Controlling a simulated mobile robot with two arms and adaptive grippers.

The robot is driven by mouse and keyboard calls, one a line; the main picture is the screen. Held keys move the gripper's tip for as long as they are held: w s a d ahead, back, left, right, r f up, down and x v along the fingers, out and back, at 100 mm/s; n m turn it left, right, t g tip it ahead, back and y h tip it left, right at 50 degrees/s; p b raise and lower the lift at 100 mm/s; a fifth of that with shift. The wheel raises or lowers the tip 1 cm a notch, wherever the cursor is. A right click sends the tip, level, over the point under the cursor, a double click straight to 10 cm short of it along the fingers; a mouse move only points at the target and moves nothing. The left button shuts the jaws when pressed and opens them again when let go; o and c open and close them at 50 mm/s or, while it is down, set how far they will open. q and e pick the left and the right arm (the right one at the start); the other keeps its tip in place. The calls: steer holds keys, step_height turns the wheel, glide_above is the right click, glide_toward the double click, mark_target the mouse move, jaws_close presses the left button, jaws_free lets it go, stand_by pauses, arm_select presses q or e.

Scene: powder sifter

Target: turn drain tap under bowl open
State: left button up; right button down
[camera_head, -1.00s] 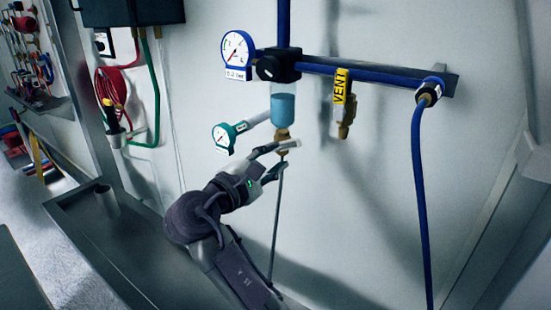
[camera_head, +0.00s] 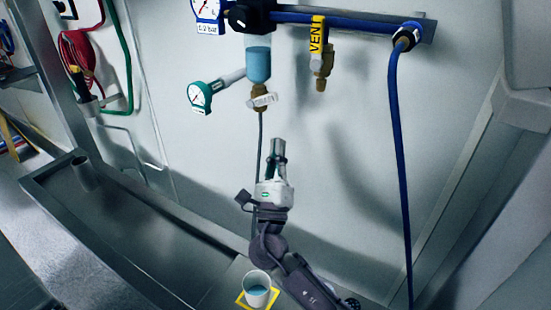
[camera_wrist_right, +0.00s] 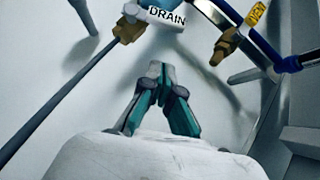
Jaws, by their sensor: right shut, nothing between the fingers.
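The drain tap (camera_head: 262,101) sits under the clear bowl (camera_head: 257,62), which holds blue liquid. Its white lever lies crosswise to the thin drain tube below. In the right wrist view the lever (camera_wrist_right: 166,15) reads DRAIN, beside the brass tap body (camera_wrist_right: 128,31). My right gripper (camera_head: 278,146) is shut and empty, below and a little right of the tap, apart from it. Its fingertips (camera_wrist_right: 157,68) meet in the wrist view, with nothing between them. My left gripper is not in view.
A grey tube (camera_head: 260,135) hangs from the tap. A cup (camera_head: 257,291) with blue liquid stands on a yellow-edged square below. A green gauge (camera_head: 200,96) sits left of the bowl, the brass VENT valve (camera_head: 321,75) right. A blue hose (camera_head: 399,170) hangs further right.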

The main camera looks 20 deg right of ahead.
mark_target(261, 101)
steer(key=w+r+p, duration=0.3)
steer(key=r, duration=0.2)
steer(key=shift+w+r, duration=0.4)
steer(key=shift+w+d+r, duration=0.1)
steer(key=shift+w, duration=0.05)
